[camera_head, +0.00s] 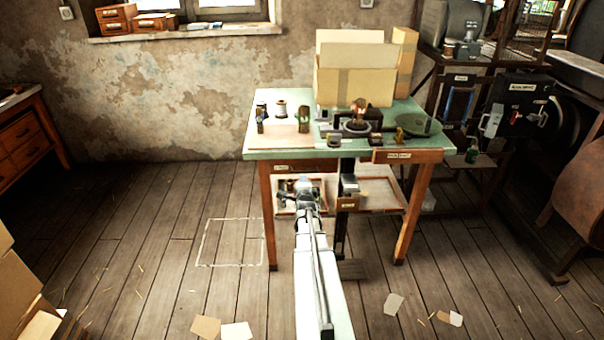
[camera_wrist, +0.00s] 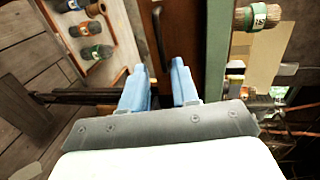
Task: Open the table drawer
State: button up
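The table (camera_head: 262,141) has a green top and wooden legs. Its drawer front (camera_head: 325,165) is a dark wooden panel under the left part of the front edge, partly hidden by my arm and shadow. The drawer appears shut. In the wrist view the brown drawer front (camera_wrist: 178,28) lies ahead, with a dark bar handle (camera_wrist: 158,32) beyond the fingertips. My gripper (camera_wrist: 160,68) has two blue fingers apart with nothing between them. In the head view my gripper (camera_head: 303,186) is in front of and below the drawer front. The fingers do not appear to touch the handle.
A labelled wooden panel (camera_head: 407,156) sits at the table's right front edge. Below is a tray (camera_head: 378,209); another tray (camera_wrist: 112,12) holds several small bottles. Cardboard boxes (camera_head: 352,84) and small tools stand on top. Machinery (camera_head: 520,105) stands right.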

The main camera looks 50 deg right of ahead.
aim_at(302, 172)
jog(key=x, duration=1.1)
jog(key=shift+w+d+f, duration=0.1)
jog(key=shift+w+d, duration=0.15)
grip_shut()
